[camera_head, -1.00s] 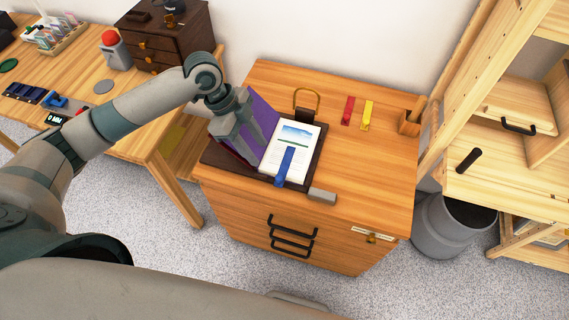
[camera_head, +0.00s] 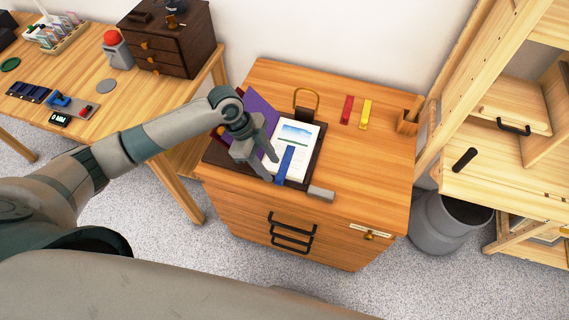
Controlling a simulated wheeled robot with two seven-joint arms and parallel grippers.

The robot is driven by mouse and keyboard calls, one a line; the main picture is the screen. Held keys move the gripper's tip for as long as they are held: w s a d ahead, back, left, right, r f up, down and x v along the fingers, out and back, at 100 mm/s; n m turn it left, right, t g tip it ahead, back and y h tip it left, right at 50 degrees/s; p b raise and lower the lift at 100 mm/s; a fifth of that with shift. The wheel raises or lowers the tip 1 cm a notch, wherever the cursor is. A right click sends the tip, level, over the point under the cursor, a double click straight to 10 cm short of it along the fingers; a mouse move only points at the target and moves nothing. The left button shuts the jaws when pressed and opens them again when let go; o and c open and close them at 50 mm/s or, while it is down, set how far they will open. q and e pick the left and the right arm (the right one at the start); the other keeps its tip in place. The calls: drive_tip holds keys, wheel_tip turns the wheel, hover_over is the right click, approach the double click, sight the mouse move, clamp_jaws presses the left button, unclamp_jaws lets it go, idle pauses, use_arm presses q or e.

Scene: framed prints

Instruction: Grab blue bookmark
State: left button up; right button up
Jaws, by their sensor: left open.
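The blue bookmark (camera_head: 285,165) lies on the white page of an open book (camera_head: 303,150), its lower end reaching the page's front edge. My left gripper (camera_head: 271,170) is open, just left of the bookmark and over the left part of the book. Its fingers point down and to the right, and I cannot tell whether they touch the page. My right gripper is not in view.
A red strip (camera_head: 347,110) and a yellow strip (camera_head: 366,114) lie at the back right of the cabinet top (camera_head: 370,165). A grey block (camera_head: 321,194) sits near the front edge. The cabinet's right side is mostly clear.

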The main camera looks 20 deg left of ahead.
sight(278, 176)
use_arm(q)
drive_tip(key=shift+d+f, duration=0.25)
drive_tip(key=p+x, duration=0.2)
drive_tip(key=x, duration=0.1)
drive_tip(key=shift+d, duration=0.15)
drive_tip(key=shift+d+f, duration=0.15)
drive_tip(key=shift+f, duration=0.4)
clamp_jaws()
